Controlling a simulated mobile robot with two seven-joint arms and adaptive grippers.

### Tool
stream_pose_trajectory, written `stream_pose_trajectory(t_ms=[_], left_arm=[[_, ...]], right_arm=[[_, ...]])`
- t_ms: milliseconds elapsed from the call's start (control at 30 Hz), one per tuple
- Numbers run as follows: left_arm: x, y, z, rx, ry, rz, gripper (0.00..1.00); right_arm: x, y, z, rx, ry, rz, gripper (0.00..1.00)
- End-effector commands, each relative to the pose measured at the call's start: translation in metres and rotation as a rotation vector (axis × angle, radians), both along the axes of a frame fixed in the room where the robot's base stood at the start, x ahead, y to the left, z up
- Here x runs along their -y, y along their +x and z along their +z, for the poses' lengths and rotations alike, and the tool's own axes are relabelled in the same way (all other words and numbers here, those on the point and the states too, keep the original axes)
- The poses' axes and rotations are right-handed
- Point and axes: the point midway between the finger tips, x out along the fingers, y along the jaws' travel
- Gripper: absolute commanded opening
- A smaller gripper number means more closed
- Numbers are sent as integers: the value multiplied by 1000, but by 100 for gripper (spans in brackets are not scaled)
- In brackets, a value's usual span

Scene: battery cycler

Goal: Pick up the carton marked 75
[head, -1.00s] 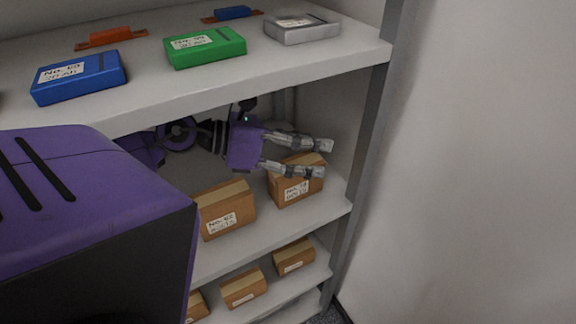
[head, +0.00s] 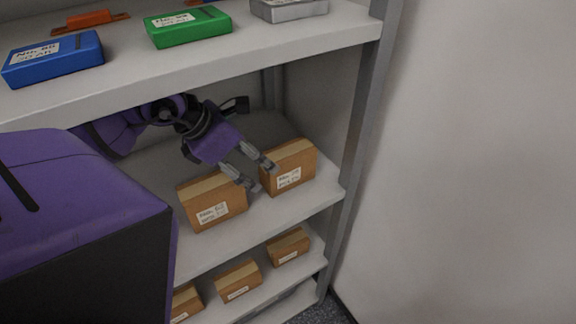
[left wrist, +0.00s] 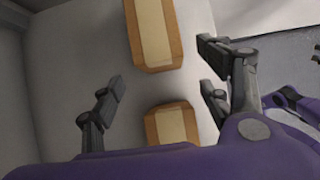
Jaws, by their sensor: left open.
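Two brown cartons stand on the middle shelf in the head view. The right carton (head: 289,167) and the left carton (head: 213,202) each have a white label on the front, too small to read surely, so I cannot tell which is marked 75. My left gripper (head: 263,178) is open and empty, its fingertips above and between the two cartons, pointing down and right. In the left wrist view, one carton (left wrist: 154,35) lies beyond the open fingers (left wrist: 160,86) and another carton (left wrist: 172,124) is nearer the palm. My right gripper is not in view.
The upper shelf (head: 255,52) overhangs my left arm and carries blue, green, grey and orange packs. The shelf post (head: 360,110) stands right of the cartons. Several smaller cartons (head: 238,280) sit on the lower shelf. The grey wall is at the right.

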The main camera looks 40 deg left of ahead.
Motion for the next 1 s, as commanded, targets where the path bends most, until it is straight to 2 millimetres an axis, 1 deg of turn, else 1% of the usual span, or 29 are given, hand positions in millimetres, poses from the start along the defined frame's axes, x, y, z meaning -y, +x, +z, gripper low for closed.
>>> stream_pose_trajectory(t_ms=[33, 100, 300, 400, 667, 800, 900, 1000], left_arm=[[4, 9, 0, 2, 0, -4, 70], [8, 20, 0, 2, 1, -3, 70], [19, 45, 0, 2, -1, -1, 70], [22, 53, 0, 1, -2, -1, 70], [27, 63, 0, 2, -2, -1, 70], [32, 75, -22, -2, -5, -1, 70], [35, 82, -34, -1, -5, 0, 70], [36, 86, -41, 0, -4, 0, 70]], right_arm=[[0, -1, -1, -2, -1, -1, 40], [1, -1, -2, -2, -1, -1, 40], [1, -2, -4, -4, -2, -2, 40], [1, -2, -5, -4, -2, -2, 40], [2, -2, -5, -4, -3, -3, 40], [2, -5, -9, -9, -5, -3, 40], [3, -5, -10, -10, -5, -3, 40], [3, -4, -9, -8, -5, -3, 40]])
